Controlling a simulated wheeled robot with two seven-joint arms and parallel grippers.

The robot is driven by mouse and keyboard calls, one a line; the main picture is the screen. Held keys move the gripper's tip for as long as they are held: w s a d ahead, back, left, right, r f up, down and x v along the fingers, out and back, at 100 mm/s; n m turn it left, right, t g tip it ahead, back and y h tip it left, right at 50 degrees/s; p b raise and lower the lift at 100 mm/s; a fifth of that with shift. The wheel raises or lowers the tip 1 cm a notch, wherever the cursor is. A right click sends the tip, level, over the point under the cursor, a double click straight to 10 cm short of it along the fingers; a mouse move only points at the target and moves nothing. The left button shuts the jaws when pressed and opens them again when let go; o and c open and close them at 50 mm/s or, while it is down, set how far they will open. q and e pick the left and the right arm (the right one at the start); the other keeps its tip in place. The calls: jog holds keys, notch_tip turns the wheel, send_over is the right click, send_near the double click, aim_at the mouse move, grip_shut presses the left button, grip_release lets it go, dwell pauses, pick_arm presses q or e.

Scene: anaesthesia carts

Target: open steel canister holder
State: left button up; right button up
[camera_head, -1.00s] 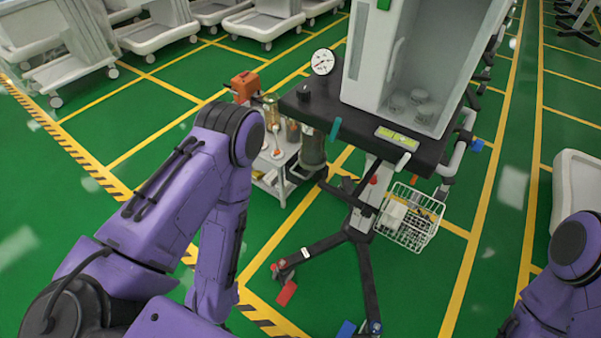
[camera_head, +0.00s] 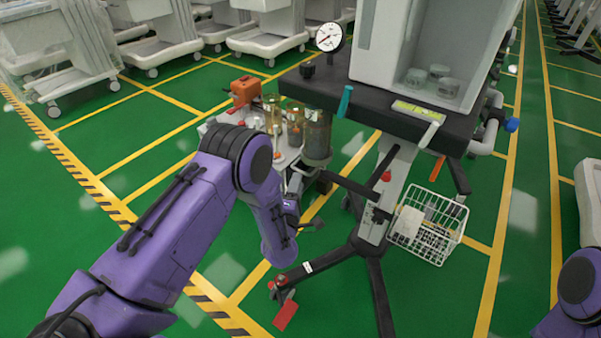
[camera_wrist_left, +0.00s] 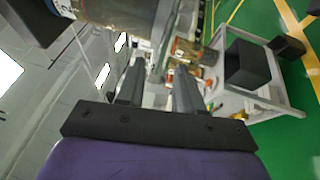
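The steel canister holder appears to be the tall dark cylinder (camera_head: 317,135) with a metal base, hanging at the left side of the black-topped anaesthesia cart (camera_head: 432,121) in the head view. A large cylinder, probably the same canister (camera_wrist_left: 115,10), crosses the top of the left wrist view, beyond the fingertips. My left gripper (camera_wrist_left: 158,80) has its two dark fingers apart with nothing between them. In the head view my left gripper (camera_head: 296,185) is small, below the canister and partly hidden by my forearm. My right gripper is out of view; only part of my right arm shows.
A small side trolley (camera_head: 285,150) with jars and an orange device (camera_head: 244,90) stands behind my left arm. A wire basket (camera_head: 428,225) hangs on the cart's post, above spreading dark legs (camera_head: 376,285). Green floor is open to the left.

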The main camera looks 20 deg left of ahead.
aim_at(300, 170)
pick_arm(q)
jog(key=x, duration=0.5)
jog(key=shift+w+a, duration=0.1)
jog(key=shift+w, duration=0.15)
grip_shut()
jog(key=shift+s, duration=0.1)
